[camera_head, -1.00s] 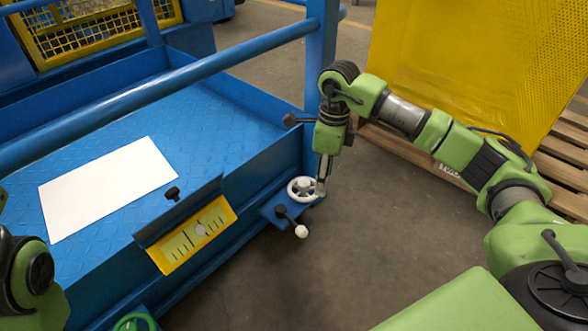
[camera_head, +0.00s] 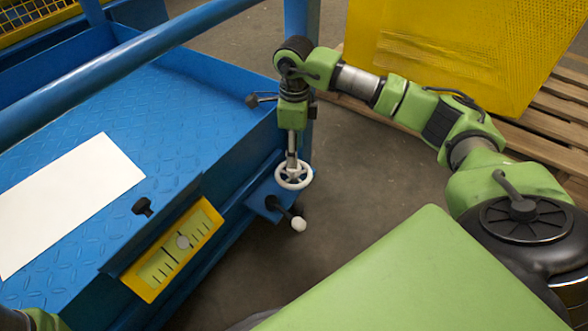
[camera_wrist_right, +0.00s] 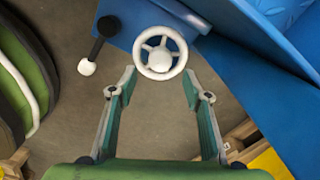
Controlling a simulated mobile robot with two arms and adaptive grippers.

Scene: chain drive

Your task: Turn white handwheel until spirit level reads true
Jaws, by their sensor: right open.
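The white handwheel (camera_head: 294,188) is a small spoked ring on a blue bracket at the platform's near corner. It also shows in the right wrist view (camera_wrist_right: 160,60), just beyond the fingertips and centred between them. My right gripper (camera_head: 292,163) points down at the wheel, its fingers overlapping the wheel's upper part in the head view. In the wrist view the right gripper (camera_wrist_right: 159,82) is open, with nothing between its fingers. The spirit level (camera_head: 160,262) is a yellow-framed scale with dark ticks. Its pale round marker (camera_head: 183,242) sits near the middle; exact centring is unclear. My left gripper is out of view.
A black lever with a white knob (camera_head: 298,224) sticks out beside the wheel; its knob also shows in the wrist view (camera_wrist_right: 86,67). A black knob (camera_head: 142,206) sits above the level. A blue rail (camera_head: 150,58) crosses over the platform. Clear floor lies right of the wheel.

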